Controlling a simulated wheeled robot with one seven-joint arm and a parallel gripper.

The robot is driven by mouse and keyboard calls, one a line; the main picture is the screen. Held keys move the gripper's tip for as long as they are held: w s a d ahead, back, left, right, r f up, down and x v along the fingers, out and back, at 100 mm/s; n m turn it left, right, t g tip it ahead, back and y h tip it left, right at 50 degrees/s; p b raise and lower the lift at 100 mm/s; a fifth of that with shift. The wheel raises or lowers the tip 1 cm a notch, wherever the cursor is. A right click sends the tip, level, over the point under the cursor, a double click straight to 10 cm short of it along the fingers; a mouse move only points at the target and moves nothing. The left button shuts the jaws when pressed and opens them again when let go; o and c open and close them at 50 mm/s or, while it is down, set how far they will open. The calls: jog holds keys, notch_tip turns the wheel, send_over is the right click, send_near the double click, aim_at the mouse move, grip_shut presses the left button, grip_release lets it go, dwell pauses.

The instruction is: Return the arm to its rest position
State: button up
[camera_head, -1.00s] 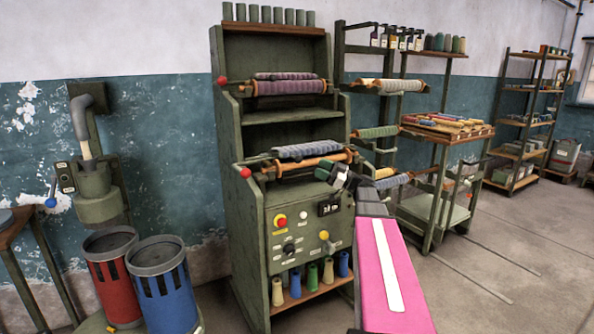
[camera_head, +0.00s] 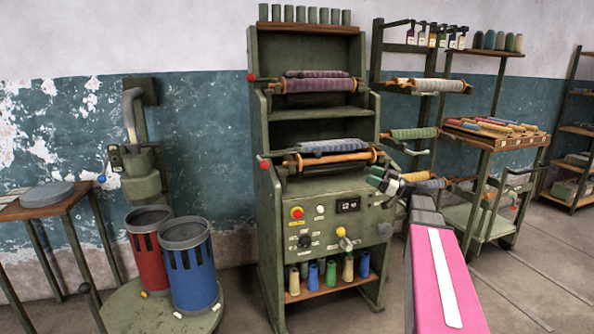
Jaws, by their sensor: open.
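My arm shows at the lower right, a pink link with a white stripe that rises from the bottom edge.
Rollers (camera_head: 335,146) stick out of the machine and the rack beside it (camera_head: 415,133). A cart with a tray (camera_head: 497,141) stands right of my arm. Red (camera_head: 148,255) and blue (camera_head: 190,270) bins stand at left. Floor is clear at lower right.

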jog(key=s+a+f+m+g+h, duration=0.2)
jog(key=s+a+f+m+h, duration=0.15)
jog(key=f, duration=0.35)
jog(key=s+a+f+m+g+h, duration=0.1)
jog(key=s+a+f+m+h, duration=0.15)
jog(key=a+f, duration=0.35)
jog(key=s+a+f+m+g+h, duration=0.2)
jog(key=s+a+f, duration=0.1)
jog(key=f, duration=0.5)
jog(key=s+d+f+m+g+h, duration=0.2)
jog(key=s+f+m+h, duration=0.5)
jog(key=s+f+h, duration=0.4)
jog(key=shift+s+d+f+m+g+h, duration=0.3)
jog(key=shift+s+f+g, duration=0.2)
jog(key=shift+s+f, duration=0.7)
jog(key=shift+s+r, duration=0.1)
jog(key=shift+r, duration=0.05)
